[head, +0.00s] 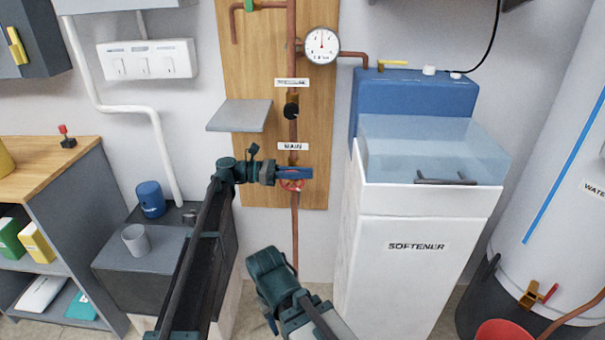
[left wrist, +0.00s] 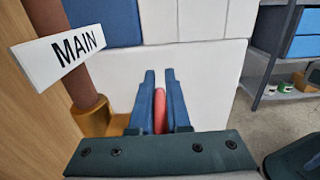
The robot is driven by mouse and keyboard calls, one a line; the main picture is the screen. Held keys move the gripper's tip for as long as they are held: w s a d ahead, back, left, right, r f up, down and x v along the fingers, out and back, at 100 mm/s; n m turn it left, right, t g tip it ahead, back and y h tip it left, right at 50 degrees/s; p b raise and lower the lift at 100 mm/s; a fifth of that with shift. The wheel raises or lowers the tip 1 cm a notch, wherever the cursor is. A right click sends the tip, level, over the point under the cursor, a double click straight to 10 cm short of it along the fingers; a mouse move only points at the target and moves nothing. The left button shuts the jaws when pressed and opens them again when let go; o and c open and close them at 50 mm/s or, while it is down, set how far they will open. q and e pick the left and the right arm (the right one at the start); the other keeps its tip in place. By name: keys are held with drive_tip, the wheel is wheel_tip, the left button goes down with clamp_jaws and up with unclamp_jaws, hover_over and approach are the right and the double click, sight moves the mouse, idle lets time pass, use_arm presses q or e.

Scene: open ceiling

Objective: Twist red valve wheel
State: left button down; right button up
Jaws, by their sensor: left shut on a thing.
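The red valve wheel (head: 292,184) sits on the copper pipe under the MAIN label, on the wooden board, in the head view. My left gripper (head: 305,173) reaches it from the left and is shut on its rim. In the left wrist view a red piece of the wheel (left wrist: 159,110) shows between the two blue fingers (left wrist: 160,100); the rest of the wheel is hidden. My right arm shows at the bottom of the head view, but its fingers cannot be made out.
A white softener cabinet (head: 412,250) with a blue top stands right of the board. A grey shelf plate (head: 239,115) juts out above my left gripper. A pressure gauge (head: 321,45) is higher on the pipe. A grey cup (head: 136,240) and a blue can (head: 151,199) stand at left.

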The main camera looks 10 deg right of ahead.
use_arm(q)
drive_tip(key=shift+r, duration=0.1)
drive_tip(key=y+p, duration=0.2)
drive_tip(key=p, duration=0.1)
drive_tip(key=f+t+y+p, duration=0.1)
drive_tip(key=p, duration=0.1)
drive_tip(key=d+f+y+p, duration=0.1)
drive_tip(key=y+p, duration=0.1)
drive_tip(key=p, duration=0.1)
drive_tip(key=shift+s+t+y+p, duration=0.15)
drive_tip(key=shift+t+y+p, duration=0.15)
drive_tip(key=shift+p, duration=0.05)
drive_tip(key=c, duration=0.9)
unclamp_jaws()
